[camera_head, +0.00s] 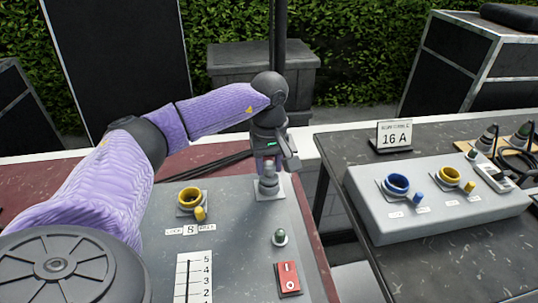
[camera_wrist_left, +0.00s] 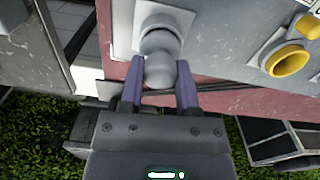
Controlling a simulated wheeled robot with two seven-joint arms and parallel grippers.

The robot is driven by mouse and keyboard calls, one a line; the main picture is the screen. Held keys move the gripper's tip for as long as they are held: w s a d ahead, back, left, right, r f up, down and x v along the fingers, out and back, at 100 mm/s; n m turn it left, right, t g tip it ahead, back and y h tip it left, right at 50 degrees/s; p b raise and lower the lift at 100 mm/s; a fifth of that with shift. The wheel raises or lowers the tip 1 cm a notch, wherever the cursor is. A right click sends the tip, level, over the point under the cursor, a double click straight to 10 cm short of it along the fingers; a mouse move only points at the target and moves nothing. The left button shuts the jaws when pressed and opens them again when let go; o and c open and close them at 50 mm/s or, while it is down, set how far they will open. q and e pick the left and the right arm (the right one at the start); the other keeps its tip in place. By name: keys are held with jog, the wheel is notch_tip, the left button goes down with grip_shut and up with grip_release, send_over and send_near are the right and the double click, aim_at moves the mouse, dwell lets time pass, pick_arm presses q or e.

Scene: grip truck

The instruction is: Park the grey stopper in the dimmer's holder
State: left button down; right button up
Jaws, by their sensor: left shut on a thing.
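The grey stopper (camera_head: 268,183) is a rounded, stepped plug. It stands upright at a pale square plate (camera_head: 278,195) on the dimmer's grey top panel (camera_head: 235,225). My left gripper (camera_head: 267,165) comes down over it and is shut on its upper end. In the left wrist view the stopper (camera_wrist_left: 160,60) sits between the purple fingertips of my left gripper (camera_wrist_left: 160,88), its far end over the pale plate (camera_wrist_left: 125,35). I cannot tell whether it is fully seated there. My right gripper is not in view.
To the right, a grey box (camera_head: 415,215) with blue and yellow rings stands on a dark table, beside a "16 A" sign (camera_head: 394,136).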

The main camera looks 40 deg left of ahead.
aim_at(269, 163)
pick_arm(q)
jog(key=shift+f, duration=0.3)
grip_release()
jog(key=shift+r, duration=0.1)
jog(key=shift+r, duration=0.1)
jog(key=shift+r+p, duration=1.95)
jog(key=shift+r, duration=0.45)
